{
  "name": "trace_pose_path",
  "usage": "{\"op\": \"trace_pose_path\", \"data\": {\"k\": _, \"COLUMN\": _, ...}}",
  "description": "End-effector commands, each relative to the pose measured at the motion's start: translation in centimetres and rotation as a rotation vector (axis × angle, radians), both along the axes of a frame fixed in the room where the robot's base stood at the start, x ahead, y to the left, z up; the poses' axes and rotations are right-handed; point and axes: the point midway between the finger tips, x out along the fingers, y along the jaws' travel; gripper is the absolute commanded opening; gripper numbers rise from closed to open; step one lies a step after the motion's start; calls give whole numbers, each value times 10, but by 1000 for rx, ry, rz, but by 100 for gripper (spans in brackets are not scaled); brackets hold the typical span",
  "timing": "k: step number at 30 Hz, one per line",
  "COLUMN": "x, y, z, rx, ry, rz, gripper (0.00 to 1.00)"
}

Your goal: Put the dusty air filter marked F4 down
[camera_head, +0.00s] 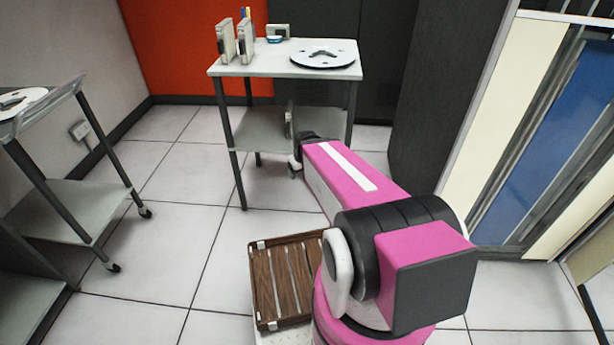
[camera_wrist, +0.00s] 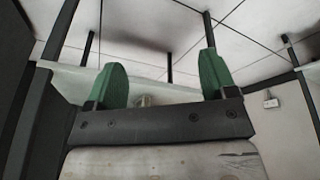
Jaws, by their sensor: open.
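My gripper (camera_wrist: 164,78) shows in the wrist view as two green fingers set wide apart, with no filter clearly held between them. A small tan thing (camera_wrist: 144,100) shows low between the fingers, mostly hidden by the dark gripper bar. In the head view, my pink arm reaches to the cart's lower shelf (camera_head: 255,128). A thin, pale upright piece (camera_head: 289,120) stands on that shelf close to the arm's end. It may be the air filter, but no F4 mark can be read. My fingertips are hidden in the head view.
The cart's top (camera_head: 270,66) bears two pale upright blocks (camera_head: 235,42), a reel (camera_head: 323,54) and a small blue-grey item (camera_head: 277,33). A slatted wooden crate (camera_head: 286,281) lies beside my base. Another cart (camera_head: 65,205) stands left. Dark cabinets stand right; tiled floor between is clear.

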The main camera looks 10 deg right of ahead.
Motion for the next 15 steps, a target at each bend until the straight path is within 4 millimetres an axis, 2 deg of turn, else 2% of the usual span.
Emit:
{"op": "trace_pose_path", "data": {"k": 1, "x": -18, "y": -2, "z": 8, "rx": 13, "ry": 66, "rz": -66, "gripper": 78}}
{"op": "trace_pose_path", "data": {"k": 3, "x": -35, "y": -3, "z": 14, "rx": 23, "ry": 150, "rz": -151, "gripper": 78}}
{"op": "trace_pose_path", "data": {"k": 6, "x": -53, "y": -5, "z": 22, "rx": 25, "ry": 234, "rz": -239, "gripper": 78}}
{"op": "trace_pose_path", "data": {"k": 9, "x": -62, "y": -6, "z": 26, "rx": 23, "ry": 276, "rz": -286, "gripper": 78}}
{"op": "trace_pose_path", "data": {"k": 15, "x": -64, "y": -6, "z": 26, "rx": 23, "ry": 289, "rz": -300, "gripper": 78}}
